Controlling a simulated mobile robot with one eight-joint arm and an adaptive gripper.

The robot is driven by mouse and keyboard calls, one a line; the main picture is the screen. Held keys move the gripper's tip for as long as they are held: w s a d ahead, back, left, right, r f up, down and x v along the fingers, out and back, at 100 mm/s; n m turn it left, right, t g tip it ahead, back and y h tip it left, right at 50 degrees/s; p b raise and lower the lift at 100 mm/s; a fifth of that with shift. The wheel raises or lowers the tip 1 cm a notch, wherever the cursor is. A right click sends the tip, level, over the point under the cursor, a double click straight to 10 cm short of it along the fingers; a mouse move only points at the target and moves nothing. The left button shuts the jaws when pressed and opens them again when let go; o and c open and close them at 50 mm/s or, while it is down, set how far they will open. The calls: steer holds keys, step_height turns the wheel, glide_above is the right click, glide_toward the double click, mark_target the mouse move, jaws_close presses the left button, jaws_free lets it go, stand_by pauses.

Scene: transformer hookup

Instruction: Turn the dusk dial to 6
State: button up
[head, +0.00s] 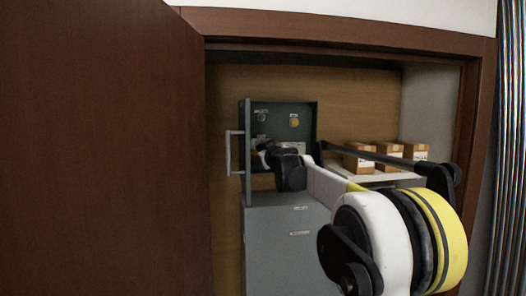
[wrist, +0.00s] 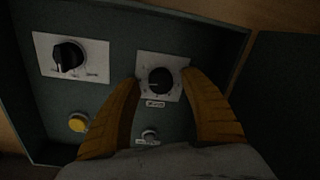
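A dark dial (wrist: 160,81) on a white plate sits on the green panel in the wrist view. My gripper (wrist: 161,78) is open, with one orange-brown finger on each side of this dial. I cannot tell whether the fingers touch it. A second, larger black dial (wrist: 69,56) on a wider white plate is to its left. The printing is too small to read, so I cannot tell which dial is the dusk dial or its setting. In the head view my gripper (head: 268,153) is at the open green box (head: 311,116) and hides the near dial.
A yellow button (wrist: 78,123) and a small grey knob (wrist: 150,135) are on the same panel. The box has raised side walls and a handle (head: 230,152) at its left. Grey cabinet (head: 285,245) below; cartons (head: 358,157) on a shelf at right; brown door (head: 100,150) at left.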

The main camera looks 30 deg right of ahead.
steer(key=v, duration=1.2)
stand_by(0.3)
